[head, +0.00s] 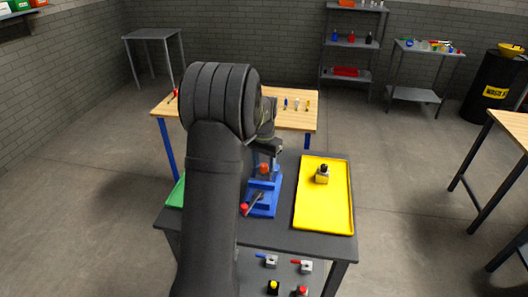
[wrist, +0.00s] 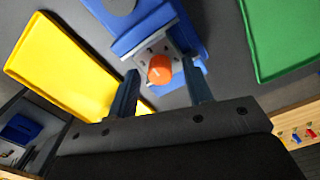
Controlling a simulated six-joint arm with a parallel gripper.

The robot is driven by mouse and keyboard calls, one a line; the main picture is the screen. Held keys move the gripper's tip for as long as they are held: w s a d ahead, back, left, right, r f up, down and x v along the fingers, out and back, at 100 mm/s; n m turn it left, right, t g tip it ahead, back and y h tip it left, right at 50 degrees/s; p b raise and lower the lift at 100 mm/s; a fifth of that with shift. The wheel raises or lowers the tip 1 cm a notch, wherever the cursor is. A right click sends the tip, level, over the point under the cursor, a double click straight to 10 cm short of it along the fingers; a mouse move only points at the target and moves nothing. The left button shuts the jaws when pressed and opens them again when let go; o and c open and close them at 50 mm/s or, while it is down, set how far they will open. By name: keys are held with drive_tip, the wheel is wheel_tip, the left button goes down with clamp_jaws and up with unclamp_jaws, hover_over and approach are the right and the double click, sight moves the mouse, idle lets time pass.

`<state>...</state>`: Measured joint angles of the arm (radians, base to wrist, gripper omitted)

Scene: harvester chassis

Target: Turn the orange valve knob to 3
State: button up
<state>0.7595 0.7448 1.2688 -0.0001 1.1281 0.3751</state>
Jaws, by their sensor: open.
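The orange valve knob (wrist: 160,69) sits on a grey plate (wrist: 153,50) on a blue fixture (wrist: 140,22). In the head view the knob (head: 263,169) shows on the blue fixture (head: 266,200), partly beside my arm. My gripper (wrist: 163,82) is open, with its two fingers apart and the knob in view between them near the tips. I cannot tell how far the knob lies beyond the tips. In the head view my gripper (head: 268,150) is above the fixture and partly hidden by my arm. The plate's markings are too small to read.
A yellow tray (head: 340,215) with a small block-like part (head: 322,174) lies right of the fixture on the dark table (head: 290,240). A green tray (wrist: 285,66) lies on the other side, mostly hidden by my arm in the head view. A wooden bench (head: 300,122) stands behind.

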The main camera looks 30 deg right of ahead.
sight(264, 165)
wheel_tip(264, 165, up, 17)
idle(0.4)
idle(0.5)
wheel_tip(264, 165, down, 17)
drive_tip(key=shift+f, duration=0.2)
idle(0.4)
drive_tip(key=shift+r, duration=0.15)
